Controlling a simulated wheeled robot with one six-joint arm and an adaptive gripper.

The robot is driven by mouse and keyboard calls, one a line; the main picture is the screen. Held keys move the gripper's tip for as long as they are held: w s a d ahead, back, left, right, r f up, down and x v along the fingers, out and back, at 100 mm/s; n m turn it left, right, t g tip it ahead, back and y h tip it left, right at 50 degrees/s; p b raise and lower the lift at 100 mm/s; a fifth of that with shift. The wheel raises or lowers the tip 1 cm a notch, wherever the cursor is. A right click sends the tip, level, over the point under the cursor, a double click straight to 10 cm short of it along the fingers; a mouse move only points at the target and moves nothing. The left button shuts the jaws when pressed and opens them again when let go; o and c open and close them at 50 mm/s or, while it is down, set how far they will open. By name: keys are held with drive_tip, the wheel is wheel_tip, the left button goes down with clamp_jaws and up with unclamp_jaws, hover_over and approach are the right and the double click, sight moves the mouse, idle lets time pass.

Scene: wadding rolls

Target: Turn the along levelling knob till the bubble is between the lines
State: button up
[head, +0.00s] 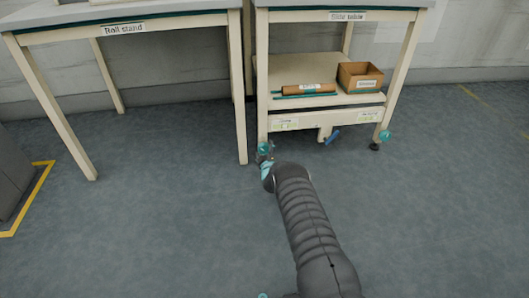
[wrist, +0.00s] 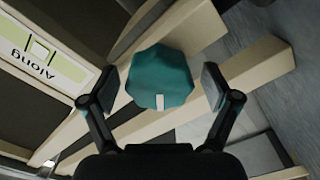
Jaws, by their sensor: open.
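The along levelling knob is a teal, many-sided knob (wrist: 160,72) with a white mark on its near edge. In the head view the knob (head: 264,149) is at the foot of the side table's left front leg. My gripper (wrist: 160,88) is open, one finger on each side of the knob, with a small gap showing on both sides. In the head view my gripper (head: 266,165) partly overlaps the knob's surroundings. The "Along" label with its level vial (wrist: 39,49) appears upside down at left in the wrist view. I cannot make out the bubble's position clearly.
A second teal knob (head: 385,136) is at the right front leg, by another label (head: 370,117). A blue-handled part (head: 332,137) hangs under the side table (head: 345,100). A roll (head: 309,89) and box (head: 360,78) sit on its shelf. The floor in front is clear.

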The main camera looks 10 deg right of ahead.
drive_tip(key=s, duration=1.2)
idle(0.4)
